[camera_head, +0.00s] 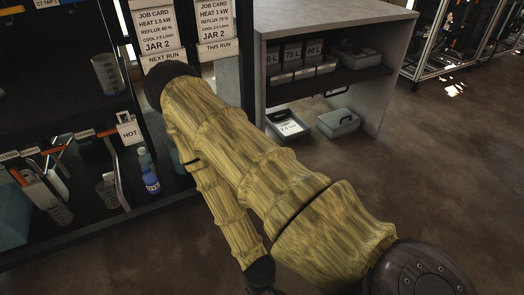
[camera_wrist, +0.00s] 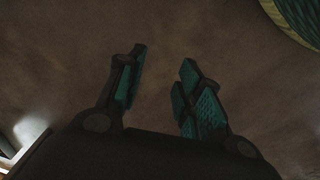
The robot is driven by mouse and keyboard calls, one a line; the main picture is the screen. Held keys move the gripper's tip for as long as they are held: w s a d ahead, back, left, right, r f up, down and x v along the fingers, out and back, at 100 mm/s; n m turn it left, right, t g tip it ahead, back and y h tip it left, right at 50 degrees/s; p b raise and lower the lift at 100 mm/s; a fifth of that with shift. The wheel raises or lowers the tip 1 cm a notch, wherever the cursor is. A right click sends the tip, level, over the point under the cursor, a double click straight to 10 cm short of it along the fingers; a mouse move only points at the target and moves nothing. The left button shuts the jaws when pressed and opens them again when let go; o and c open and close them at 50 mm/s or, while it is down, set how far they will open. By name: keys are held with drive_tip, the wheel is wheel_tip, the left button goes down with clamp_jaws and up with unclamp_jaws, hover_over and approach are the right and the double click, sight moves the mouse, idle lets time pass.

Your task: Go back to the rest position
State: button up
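My gripper (camera_wrist: 165,72) shows in the wrist view with its two teal-padded fingers apart. Nothing is between them, and bare brown floor lies beyond the fingertips. In the head view my arm, in a yellow-green ribbed cover, crosses the middle of the picture and folds back down. The end of the arm is a dark part at the bottom centre; the fingers cannot be made out there.
A dark shelf rack (camera_head: 80,228) at left holds a blue-labelled bottle (camera_head: 148,172), beakers (camera_head: 108,75) and a HOT sign (camera_head: 129,131). A grey cabinet (camera_head: 385,75) with bins stands behind; a grey bin (camera_head: 338,123) sits low there. Floor (camera_head: 440,160) at right is clear.

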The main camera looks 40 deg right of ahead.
drive_tip(key=shift+n+g+y, duration=0.3)
drive_tip(key=shift+g+y, duration=0.1)
drive_tip(key=shift+y, duration=0.1)
drive_tip(key=s+a, duration=0.1)
drive_tip(key=s+a+r, duration=0.1)
drive_tip(key=s, duration=0.1)
drive_tip(key=shift+s+a+r, duration=0.2)
drive_tip(key=shift+s, duration=0.05)
wheel_tip(320, 180, up, 42)
drive_tip(key=p, duration=4.2)
